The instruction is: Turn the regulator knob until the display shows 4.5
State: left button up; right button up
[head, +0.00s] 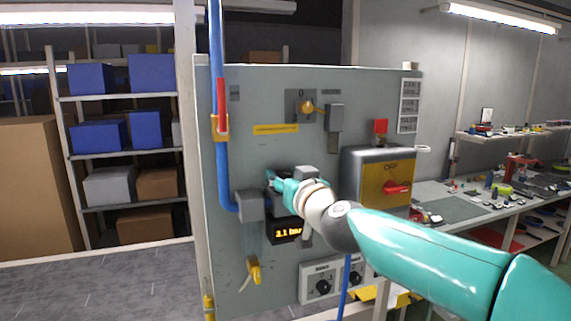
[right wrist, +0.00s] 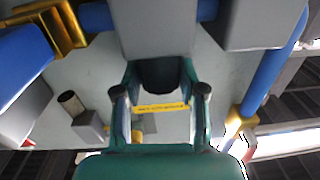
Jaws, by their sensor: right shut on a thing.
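The display (head: 287,232) on the grey panel shows an orange reading that looks like 3.1 bar; its right end is partly covered. My right gripper (head: 274,182) is at the regulator just above the display. In the right wrist view, my right gripper (right wrist: 160,95) has its two fingers on either side of the dark regulator knob (right wrist: 163,76), shut on it. The knob sits against a grey block. In the head view the knob is mostly hidden behind my right gripper and wrist. My left gripper is not in view.
The panel (head: 250,145) carries a blue pipe (head: 216,100) on the left, a yellow lever (head: 253,270) low down, and a box with a red switch (head: 396,188) on the right. Black dials (head: 323,286) are below the display. A cluttered workbench (head: 450,209) stands at right.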

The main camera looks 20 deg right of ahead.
jog(key=shift+a+r+m+h, duration=0.15)
jog(key=shift+m+h, duration=0.35)
jog(key=shift+h, duration=0.3)
jog(key=m+h, duration=0.1)
jog(key=h, duration=0.1)
jog(key=shift+a+m+h, duration=0.2)
jog(key=shift+m+h, duration=0.2)
jog(key=shift+m+g+h, duration=0.3)
jog(key=shift+m+h, duration=0.2)
jog(key=shift+h, duration=0.3)
jog(key=m+g+h, duration=0.1)
jog(key=m+h, duration=0.1)
jog(key=h, duration=0.1)
jog(key=m+g+h, duration=0.1)
jog(key=m+h, duration=0.1)
jog(key=h, duration=0.1)
jog(key=shift+w+a+g, duration=0.1)
jog(key=shift+g, duration=0.2)
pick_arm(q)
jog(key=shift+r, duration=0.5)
pick_arm(e)
jog(key=shift+m+g+h, duration=1)
jog(key=shift+m+h, duration=0.2)
jog(key=o, duration=0.9)
jog(key=shift+o, duration=1.2)
